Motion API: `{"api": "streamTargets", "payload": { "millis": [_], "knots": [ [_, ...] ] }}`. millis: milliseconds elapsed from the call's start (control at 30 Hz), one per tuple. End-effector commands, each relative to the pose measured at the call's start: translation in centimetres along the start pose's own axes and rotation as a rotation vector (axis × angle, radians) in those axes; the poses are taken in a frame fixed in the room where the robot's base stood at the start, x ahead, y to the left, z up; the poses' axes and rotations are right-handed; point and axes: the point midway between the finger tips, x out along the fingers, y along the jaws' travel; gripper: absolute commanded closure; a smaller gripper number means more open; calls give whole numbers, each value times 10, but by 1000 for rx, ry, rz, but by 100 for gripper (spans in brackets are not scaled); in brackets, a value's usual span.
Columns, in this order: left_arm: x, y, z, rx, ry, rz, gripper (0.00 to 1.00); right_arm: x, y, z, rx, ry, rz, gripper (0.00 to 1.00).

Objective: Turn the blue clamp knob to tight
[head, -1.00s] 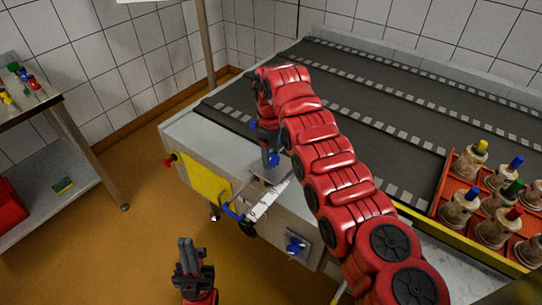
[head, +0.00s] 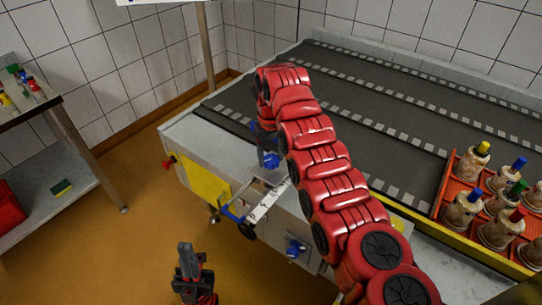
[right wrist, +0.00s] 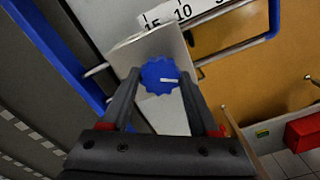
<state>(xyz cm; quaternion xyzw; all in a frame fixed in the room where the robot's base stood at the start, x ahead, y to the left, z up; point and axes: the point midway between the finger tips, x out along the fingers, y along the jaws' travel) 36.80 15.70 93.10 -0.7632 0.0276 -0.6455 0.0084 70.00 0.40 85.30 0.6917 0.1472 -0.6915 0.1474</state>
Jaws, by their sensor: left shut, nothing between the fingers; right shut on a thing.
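The blue clamp knob (head: 271,160) sits on a grey metal block at the near left end of the conveyor bench. In the right wrist view the knob (right wrist: 155,74) is round and scalloped, with a short white mark pointing to the right of the picture. My right gripper (right wrist: 160,84) is shut on the knob, one finger on each side. In the head view my right gripper (head: 268,147) reaches down to it, partly hidden by its own arm. My left gripper (head: 186,256) is shut and empty over the floor, low in the view.
A white number scale (right wrist: 182,18) and blue-handled guide (head: 232,213) lie beside the knob. Another blue knob (head: 296,247) is on the bench front. A red crate (head: 437,207) of bottles stands right. A side table (head: 40,100) stands left, with open floor between.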

Motion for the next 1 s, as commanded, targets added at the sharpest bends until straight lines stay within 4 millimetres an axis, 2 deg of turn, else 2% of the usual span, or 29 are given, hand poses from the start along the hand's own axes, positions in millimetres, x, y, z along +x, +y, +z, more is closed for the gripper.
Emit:
{"api": "streamTargets", "payload": {
  "millis": [500, 533, 600, 667, 700, 1000],
  "knots": [
    [0, 0, 0, 0, 0, 0, 100, -1, 1, 0, 19, 2, 1, 95],
    [0, 0, 0, 0, 0, 0, 100, -1, 0, 0, 18, 1, 1, 34],
    [0, 0, 0, 0, 0, 0, 100, 0, 0, 0, 18, 1, 1, 21],
    [0, 0, 0, 0, 0, 0, 100, 0, 0, 0, 18, 1, 0, 10],
    [0, 0, 0, 0, 0, 0, 100, 0, 0, 0, 17, 1, 0, 9],
    [0, 0, 0, 0, 0, 0, 100, -1, 0, 0, 16, 0, 0, 9]
  ]
}}
